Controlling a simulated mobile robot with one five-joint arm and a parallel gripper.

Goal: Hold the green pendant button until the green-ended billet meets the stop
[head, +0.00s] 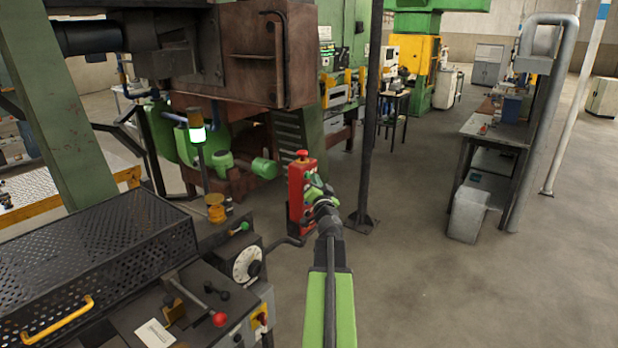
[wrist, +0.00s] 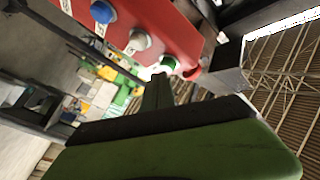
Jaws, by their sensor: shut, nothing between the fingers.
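In the wrist view the pendant's red face (wrist: 185,40) carries a blue button (wrist: 102,12), a white button (wrist: 138,40) and a green button (wrist: 168,63). My gripper (head: 315,186) is shut and empty at the pendant's right side. In the wrist view my gripper's tip (wrist: 158,80) is right by the green button; I cannot tell whether it touches or presses it. The green-ended billet and the stop are not identifiable in either view.
A console with a white dial (head: 247,264) and a black mesh guard (head: 95,245) fills the lower left.

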